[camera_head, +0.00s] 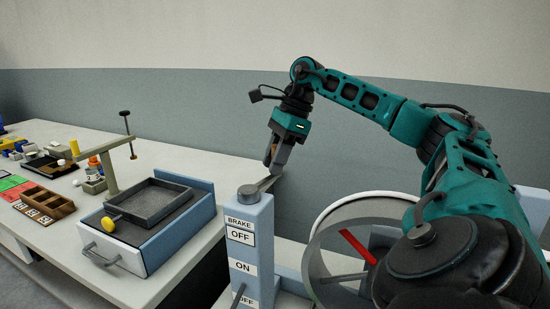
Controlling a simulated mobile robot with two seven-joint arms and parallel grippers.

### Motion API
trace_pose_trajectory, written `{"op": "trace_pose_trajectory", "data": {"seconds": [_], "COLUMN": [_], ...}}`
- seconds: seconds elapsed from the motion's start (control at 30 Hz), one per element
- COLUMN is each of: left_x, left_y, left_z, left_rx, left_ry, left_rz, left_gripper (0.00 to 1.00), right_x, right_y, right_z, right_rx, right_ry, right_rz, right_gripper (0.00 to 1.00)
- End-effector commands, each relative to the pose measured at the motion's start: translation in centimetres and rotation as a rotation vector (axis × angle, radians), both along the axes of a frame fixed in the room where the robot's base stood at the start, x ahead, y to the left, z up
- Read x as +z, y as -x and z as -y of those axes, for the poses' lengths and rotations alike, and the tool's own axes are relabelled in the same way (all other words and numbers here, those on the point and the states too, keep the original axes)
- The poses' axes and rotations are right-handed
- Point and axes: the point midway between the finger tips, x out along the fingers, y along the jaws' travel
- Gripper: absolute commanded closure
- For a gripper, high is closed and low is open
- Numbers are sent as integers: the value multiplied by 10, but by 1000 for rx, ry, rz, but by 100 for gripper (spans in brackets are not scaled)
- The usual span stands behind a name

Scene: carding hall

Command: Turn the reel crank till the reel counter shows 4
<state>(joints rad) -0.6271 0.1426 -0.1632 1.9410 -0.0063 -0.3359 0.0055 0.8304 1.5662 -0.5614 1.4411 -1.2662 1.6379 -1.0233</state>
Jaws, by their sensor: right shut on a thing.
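A pale blue post (263,222) stands in front of me, with a round grey hub on top. A short grey crank arm (265,184) runs from this hub up and right to my right gripper (274,165). My right gripper points down and is shut on the outer end of this crank; its fingers hide the grip. A large reel (322,228) with a white rim and a red bar stands at right, partly behind my right arm. I see no readable counter. My left gripper is out of view.
The post has BRAKE, OFF and ON labels (241,266) and a thin lever low on its front.

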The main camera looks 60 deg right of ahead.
Motion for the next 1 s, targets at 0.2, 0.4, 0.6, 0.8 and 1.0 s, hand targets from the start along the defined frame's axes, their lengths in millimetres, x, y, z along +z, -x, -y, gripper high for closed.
{"op": "trace_pose_trajectory", "data": {"seconds": [0.2, 0.4, 0.6, 0.8, 1.0], "left_x": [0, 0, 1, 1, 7], "left_y": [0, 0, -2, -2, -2], "left_z": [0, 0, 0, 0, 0], "left_rx": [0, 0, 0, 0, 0], "left_ry": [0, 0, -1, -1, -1], "left_rz": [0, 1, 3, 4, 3], "left_gripper": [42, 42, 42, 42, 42], "right_x": [-2, -3, -2, -1, 18], "right_y": [-2, -2, -1, 0, 3], "right_z": [-4, -4, -3, -2, 4], "right_rx": [7, 8, 5, 3, 3], "right_ry": [-9, -9, -6, -3, -4], "right_rz": [1, -1, -1, -1, 1], "right_gripper": [100, 63, 47, 47, 47]}}
